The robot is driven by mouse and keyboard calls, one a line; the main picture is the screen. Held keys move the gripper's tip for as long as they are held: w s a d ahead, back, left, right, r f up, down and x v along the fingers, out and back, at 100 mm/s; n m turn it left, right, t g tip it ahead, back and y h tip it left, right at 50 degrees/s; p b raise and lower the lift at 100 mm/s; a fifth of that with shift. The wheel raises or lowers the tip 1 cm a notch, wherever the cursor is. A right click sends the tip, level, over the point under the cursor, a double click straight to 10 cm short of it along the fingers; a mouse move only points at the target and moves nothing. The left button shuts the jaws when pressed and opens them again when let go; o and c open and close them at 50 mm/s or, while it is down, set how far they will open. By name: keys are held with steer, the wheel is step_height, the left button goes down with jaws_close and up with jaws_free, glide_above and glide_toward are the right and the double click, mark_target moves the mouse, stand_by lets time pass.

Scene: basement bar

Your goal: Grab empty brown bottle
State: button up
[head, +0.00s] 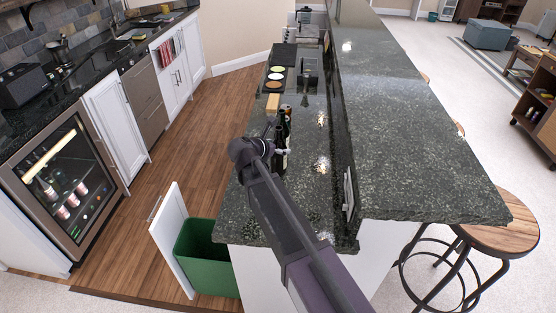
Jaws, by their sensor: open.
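Dark bottles stand close together on the lower dark granite counter (315,205). One dark bottle (280,160) with a pale label low down stands just right of my arm's bend. A brownish bottle top (286,109) shows just behind it. The bottles overlap, so I cannot tell which one is empty.
A raised granite bar top (400,120) runs along the right of the counter. Small round dishes (275,77) and a wooden block (272,104) sit further back. A green bin (205,255) stands below left, and a stool (500,225) at right.

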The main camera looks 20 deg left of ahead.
steer(key=shift+b+x, duration=0.3)
steer(key=shift+x, duration=0.8)
steer(key=shift+r, duration=0.1)
steer(key=c, duration=1.1)
